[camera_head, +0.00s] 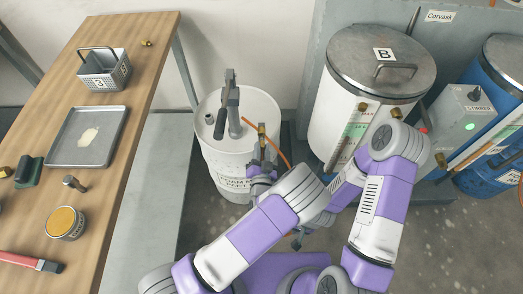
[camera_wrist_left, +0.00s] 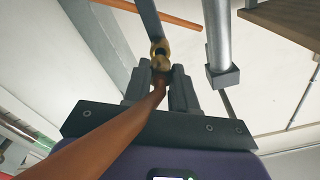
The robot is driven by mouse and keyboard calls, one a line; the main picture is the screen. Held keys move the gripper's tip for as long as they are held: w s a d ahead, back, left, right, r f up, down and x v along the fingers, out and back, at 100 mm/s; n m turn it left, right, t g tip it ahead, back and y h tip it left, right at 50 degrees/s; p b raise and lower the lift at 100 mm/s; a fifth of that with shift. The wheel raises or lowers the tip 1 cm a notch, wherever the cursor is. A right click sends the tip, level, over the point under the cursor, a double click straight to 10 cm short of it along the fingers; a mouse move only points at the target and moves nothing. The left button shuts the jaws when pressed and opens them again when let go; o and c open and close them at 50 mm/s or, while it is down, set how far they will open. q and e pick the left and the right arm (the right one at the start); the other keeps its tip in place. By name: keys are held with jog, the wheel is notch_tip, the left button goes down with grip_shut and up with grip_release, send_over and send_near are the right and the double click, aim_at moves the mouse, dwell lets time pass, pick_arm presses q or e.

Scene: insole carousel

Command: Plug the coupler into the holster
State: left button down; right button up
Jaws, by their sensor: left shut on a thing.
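A brass coupler (camera_wrist_left: 160,52) sits at the fingertips of my left gripper (camera_wrist_left: 161,85), which is shut on it in the left wrist view. A brown-orange hose (camera_wrist_left: 125,128) runs from the coupler back between the fingers. In the head view my left gripper (camera_head: 262,170) is at the right side of the white drum, with a small brass piece (camera_head: 262,130) just above it. A grey bar (camera_wrist_left: 148,18) stands right beyond the coupler; I cannot tell whether they touch or whether it is the holster. Part of my right gripper (camera_head: 298,240) shows behind the left arm, its fingers unclear.
The white drum (camera_head: 226,180) carries a grey hand pump (camera_head: 232,105). Lidded tank B (camera_head: 345,115) and a blue drum (camera_head: 482,178) stand right.

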pick_arm(q)
jog(key=shift+w, duration=1.5)
jog(key=c, duration=0.8)
grip_release()
jog(key=s+p, duration=0.1)
jog(key=s, duration=0.6)
jog(key=shift+s+p, duration=0.3)
jog(key=shift+p, duration=0.1)
